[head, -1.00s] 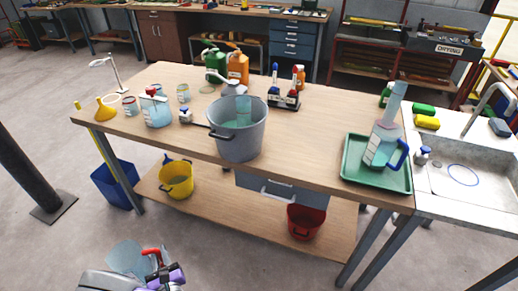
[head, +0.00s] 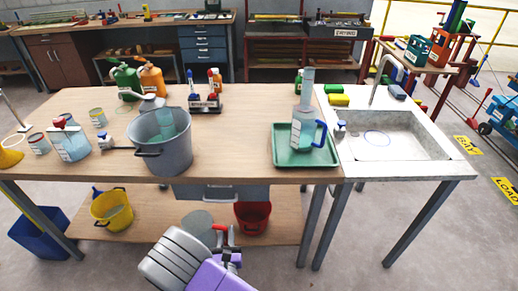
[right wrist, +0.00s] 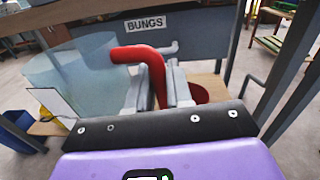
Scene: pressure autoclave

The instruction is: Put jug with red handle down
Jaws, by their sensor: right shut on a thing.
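The jug with the red handle is a clear, pale see-through vessel (head: 197,222) low in front of the workbench in the head view, partly hidden by my arm. It fills the left of the right wrist view (right wrist: 75,75). Its red handle (right wrist: 140,54) is between the fingers of my right gripper (right wrist: 156,92), which is shut on it. In the head view the right gripper (head: 226,246) is below the level of the bench top, in front of the lower shelf. My left gripper is not in view.
The wooden bench top (head: 235,158) has free room between the grey bucket (head: 170,150) and the green tray (head: 285,157). A blue-handled jug (head: 303,125) stands on the tray. A sink (head: 390,145) is at the right. A red bucket (head: 253,215) stands on the lower shelf.

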